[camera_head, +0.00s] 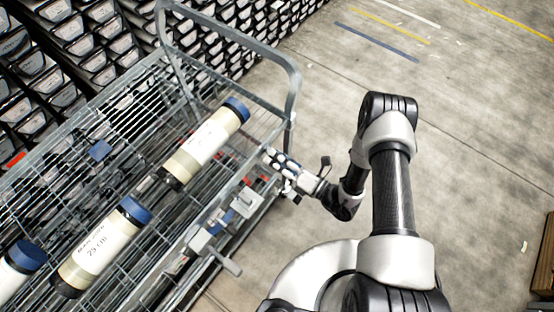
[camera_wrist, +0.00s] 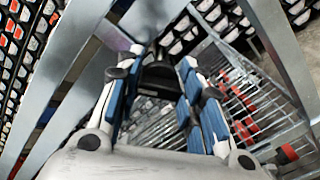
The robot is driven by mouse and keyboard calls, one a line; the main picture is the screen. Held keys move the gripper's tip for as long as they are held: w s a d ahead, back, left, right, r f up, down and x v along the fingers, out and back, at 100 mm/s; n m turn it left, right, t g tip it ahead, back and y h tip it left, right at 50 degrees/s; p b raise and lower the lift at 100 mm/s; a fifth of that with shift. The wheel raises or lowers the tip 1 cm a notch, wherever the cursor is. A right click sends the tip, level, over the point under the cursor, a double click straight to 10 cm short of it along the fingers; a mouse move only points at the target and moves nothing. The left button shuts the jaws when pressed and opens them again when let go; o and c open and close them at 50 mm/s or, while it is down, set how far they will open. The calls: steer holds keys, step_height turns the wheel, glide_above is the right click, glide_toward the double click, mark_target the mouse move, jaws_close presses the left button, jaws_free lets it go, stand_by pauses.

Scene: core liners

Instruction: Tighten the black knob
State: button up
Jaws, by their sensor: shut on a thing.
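The black knob (camera_wrist: 158,78) shows in the wrist view as a dark rounded piece between the far ends of my two blue-padded fingers. My gripper (camera_head: 277,162) is at the right side of the wire cart (camera_head: 292,100), just below its tall end frame. It is shut on the black knob, with one finger on each side; the fingers also show in the wrist view (camera_wrist: 157,72). In the head view I cannot make out the knob, as the fingers and the cart's frame hide it. How tight the knob is cannot be seen.
Several cream core liners with blue caps lie on the cart, the closest to my gripper being one liner (camera_head: 205,143). A metal bracket (camera_head: 222,222) juts from the cart's side. Racks of trays (camera_head: 75,35) stand behind.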

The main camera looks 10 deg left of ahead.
steer(key=m, duration=0.3)
steer(key=m+b, duration=0.1)
steer(key=m, duration=0.1)
steer(key=shift+f+m, duration=0.2)
steer(key=shift+m, duration=0.5)
steer(key=o, duration=1.1)
steer(key=shift+d, duration=0.1)
steer(key=v, duration=1.2)
